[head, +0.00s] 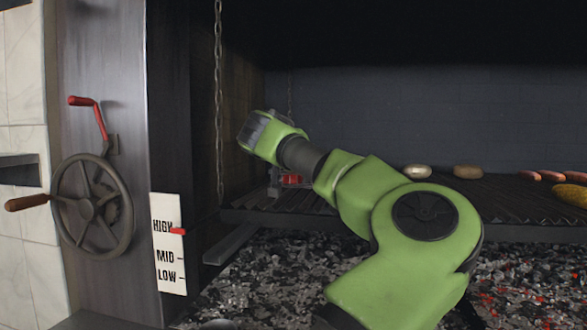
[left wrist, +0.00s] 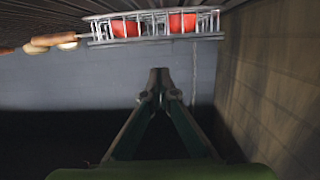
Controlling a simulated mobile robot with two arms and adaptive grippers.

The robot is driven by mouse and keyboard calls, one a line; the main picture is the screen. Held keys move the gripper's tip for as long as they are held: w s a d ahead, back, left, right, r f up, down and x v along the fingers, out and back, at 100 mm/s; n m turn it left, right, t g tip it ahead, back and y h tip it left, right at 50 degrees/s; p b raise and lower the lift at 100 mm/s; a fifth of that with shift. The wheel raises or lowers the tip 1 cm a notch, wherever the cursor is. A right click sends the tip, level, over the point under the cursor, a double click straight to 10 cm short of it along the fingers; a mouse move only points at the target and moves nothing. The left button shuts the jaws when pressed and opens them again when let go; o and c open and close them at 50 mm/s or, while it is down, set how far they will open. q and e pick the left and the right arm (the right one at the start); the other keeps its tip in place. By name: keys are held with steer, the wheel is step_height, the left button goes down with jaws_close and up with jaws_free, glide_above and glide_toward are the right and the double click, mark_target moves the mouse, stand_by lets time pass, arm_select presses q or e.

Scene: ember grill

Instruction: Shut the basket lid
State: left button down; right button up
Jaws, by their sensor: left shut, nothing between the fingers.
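The wire basket (head: 291,180) sits at the left end of the grill, with red food inside. It is mostly hidden behind my left arm in the head view. In the left wrist view the basket (left wrist: 155,25) shows at the top edge, with two red pieces between its wires. I cannot tell which part is its lid or how it stands. My left gripper (left wrist: 158,78) is shut and empty, its fingertips together and apart from the basket in the picture. In the head view its fingers are hidden behind the green wrist. My right gripper is not in view.
The grill grate (head: 490,205) lies above coals (head: 260,285) and holds several foods at the right. A chain (head: 218,90) hangs at the left. A crank wheel (head: 93,205) and height scale (head: 168,245) are on the left post.

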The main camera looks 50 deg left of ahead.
arm_select(q)
steer(key=s+d, duration=0.1)
steer(key=s+d+f, duration=0.1)
steer(key=s, duration=0.1)
steer(key=shift+s+d+f+b, duration=0.15)
steer(key=shift+s+d+b, duration=0.1)
steer(key=shift+d+b, duration=0.1)
steer(key=s+d+f, duration=0.2)
steer(key=shift+s, duration=0.3)
steer(key=shift+s+d+f+b, duration=0.3)
steer(key=shift+s+d, duration=0.05)
steer(key=shift+s, duration=0.1)
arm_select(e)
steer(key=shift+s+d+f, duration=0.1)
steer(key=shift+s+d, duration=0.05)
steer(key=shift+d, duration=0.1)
